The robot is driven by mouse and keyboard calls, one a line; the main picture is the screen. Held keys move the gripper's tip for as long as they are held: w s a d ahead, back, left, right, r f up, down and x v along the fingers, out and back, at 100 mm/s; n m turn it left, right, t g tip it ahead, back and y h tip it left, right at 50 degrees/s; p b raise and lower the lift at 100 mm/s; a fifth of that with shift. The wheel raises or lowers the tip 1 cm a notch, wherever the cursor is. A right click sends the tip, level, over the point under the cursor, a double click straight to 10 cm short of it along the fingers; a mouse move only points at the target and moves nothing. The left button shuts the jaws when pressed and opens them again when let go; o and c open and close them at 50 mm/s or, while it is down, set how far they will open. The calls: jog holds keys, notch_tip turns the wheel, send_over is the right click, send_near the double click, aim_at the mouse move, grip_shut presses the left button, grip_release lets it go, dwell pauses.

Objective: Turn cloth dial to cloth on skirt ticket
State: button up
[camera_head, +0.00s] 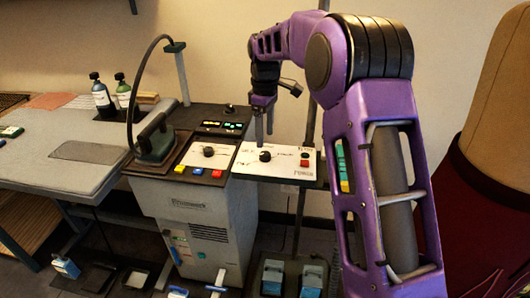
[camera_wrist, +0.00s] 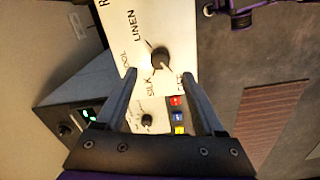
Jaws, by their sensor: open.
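The cloth dial (camera_head: 265,156) is a black knob on a white panel (camera_head: 284,172). In the wrist view the dial (camera_wrist: 160,60) is ringed by printed words, of which LINEN and SILK are readable; where its pointer aims is unclear. My gripper (camera_head: 264,138) hangs just above the dial, pointing down. In the wrist view my gripper (camera_wrist: 158,75) is open, with the dial beyond and roughly between its fingertips, apparently untouched. A dark red skirt (camera_head: 480,215) stands at the far right of the head view. No skirt ticket can be made out.
Left of the dial panel is another panel with a smaller knob (camera_head: 208,151) and red, blue and yellow buttons (camera_head: 198,171). An iron (camera_head: 154,140) with a curved hose stands further left. Bottles (camera_head: 103,95) stand on the ironing table. A red button (camera_head: 304,163) is right of the dial.

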aim_at(265, 153)
notch_tip(265, 153, down, 6)
jog(key=shift+f, duration=0.1)
jog(key=shift+c, duration=0.3)
grip_shut()
